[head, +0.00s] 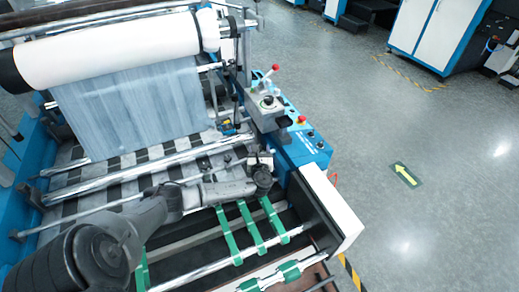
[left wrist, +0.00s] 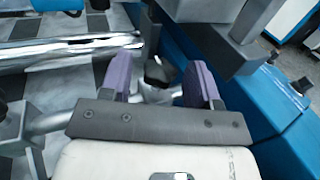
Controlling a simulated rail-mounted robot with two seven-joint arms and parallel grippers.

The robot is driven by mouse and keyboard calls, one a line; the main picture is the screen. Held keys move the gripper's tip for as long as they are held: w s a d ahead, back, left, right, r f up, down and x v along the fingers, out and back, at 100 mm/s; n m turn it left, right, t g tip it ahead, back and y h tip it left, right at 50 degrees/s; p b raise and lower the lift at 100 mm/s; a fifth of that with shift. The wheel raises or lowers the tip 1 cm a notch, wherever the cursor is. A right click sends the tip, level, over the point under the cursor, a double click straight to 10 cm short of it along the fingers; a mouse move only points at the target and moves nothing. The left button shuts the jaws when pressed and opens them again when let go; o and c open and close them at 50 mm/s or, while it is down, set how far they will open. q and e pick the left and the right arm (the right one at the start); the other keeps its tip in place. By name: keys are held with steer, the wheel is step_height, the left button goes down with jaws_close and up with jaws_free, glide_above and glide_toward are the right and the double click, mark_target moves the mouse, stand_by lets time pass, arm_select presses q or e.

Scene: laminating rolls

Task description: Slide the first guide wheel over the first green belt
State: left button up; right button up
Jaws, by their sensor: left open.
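My left gripper (head: 264,163) reaches over the machine's right side, close to the end of a metal rod. In the left wrist view its two purple fingers (left wrist: 160,82) are apart. A small dark part (left wrist: 157,72) on a metal rod shows between them; it may be a guide wheel, but I cannot tell if the fingers touch it. Several green belts run over the front rollers, among them one at the left of the right-hand group (head: 227,236) and one at its right (head: 272,218). I cannot tell which is the first. My right gripper is out of view.
A large white roll (head: 110,50) with bluish film hangs at the back left. A blue control box (head: 300,143) with a red-knobbed lever stands just right of my gripper. A white end panel (head: 333,208) borders the machine. Open grey floor lies to the right.

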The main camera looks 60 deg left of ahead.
arm_select(q)
steer(key=shift+w+a, duration=0.25)
steer(key=shift+a, duration=0.25)
jaws_close()
stand_by(0.3)
